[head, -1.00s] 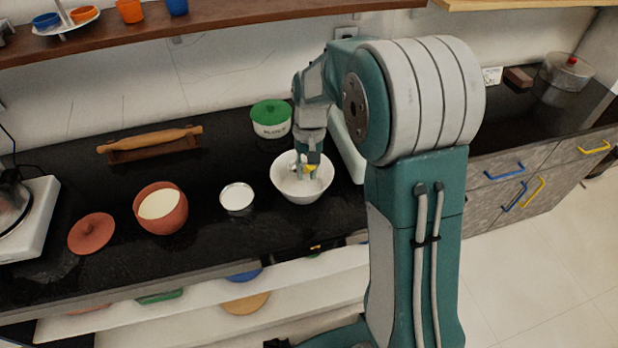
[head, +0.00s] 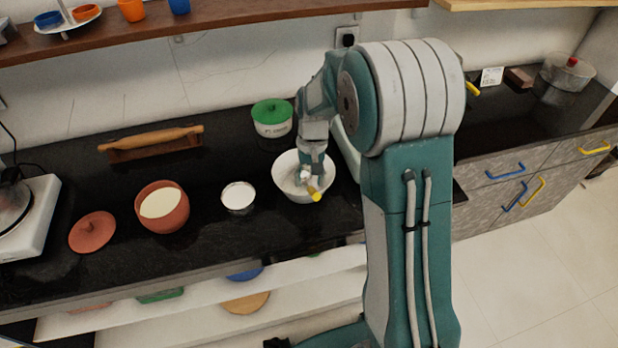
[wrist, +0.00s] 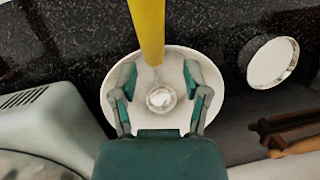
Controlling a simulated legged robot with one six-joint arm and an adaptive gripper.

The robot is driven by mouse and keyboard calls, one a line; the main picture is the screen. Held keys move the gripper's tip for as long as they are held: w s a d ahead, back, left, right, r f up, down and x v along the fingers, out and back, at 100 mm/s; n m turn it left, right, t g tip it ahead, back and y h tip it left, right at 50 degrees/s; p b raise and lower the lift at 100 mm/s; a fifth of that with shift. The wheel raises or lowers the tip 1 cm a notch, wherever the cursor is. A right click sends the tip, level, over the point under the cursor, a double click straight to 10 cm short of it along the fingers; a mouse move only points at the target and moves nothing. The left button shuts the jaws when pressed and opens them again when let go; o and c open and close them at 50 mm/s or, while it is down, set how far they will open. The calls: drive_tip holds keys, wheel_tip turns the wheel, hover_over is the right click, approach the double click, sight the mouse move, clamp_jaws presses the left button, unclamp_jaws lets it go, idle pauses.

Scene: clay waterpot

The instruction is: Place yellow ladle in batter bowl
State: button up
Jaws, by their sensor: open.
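A white bowl (head: 283,185) stands on the black counter, and its rim also shows in the wrist view (wrist: 211,82). The yellow ladle leans in it. Its yellow handle end (head: 315,194) is over the near rim, and the handle (wrist: 147,30) runs in from the top of the wrist view. Its small round metal scoop (wrist: 160,98) is inside the bowl. My gripper (wrist: 160,102) is open above the bowl, with a finger apart on each side of the scoop; in the head view it (head: 308,174) partly hides the bowl's inside.
A small white-filled bowl (head: 238,197), a clay pot (head: 164,219) with pale contents and its lid (head: 92,232) stand to the left. A green-lidded container (head: 272,119) is behind. A rolling pin (head: 160,139) lies farther left. A pale appliance (wrist: 45,120) is close beside the bowl.

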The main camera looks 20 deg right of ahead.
drive_tip(key=shift+w+d+r, duration=0.1)
drive_tip(key=shift+d+r, duration=0.15)
drive_tip(key=shift+r, duration=0.2)
drive_tip(key=v, duration=1.1)
drive_tip(key=s+r+t, duration=0.4)
drive_tip(key=s+r, duration=0.4)
drive_tip(key=s, duration=0.3)
drive_tip(key=s+n+t+h, duration=0.1)
drive_tip(key=s+t, duration=0.3)
drive_tip(key=s, duration=0.9)
drive_tip(key=shift+a+f, duration=0.3)
drive_tip(key=shift+a, duration=0.15)
drive_tip(key=shift+a, duration=0.1)
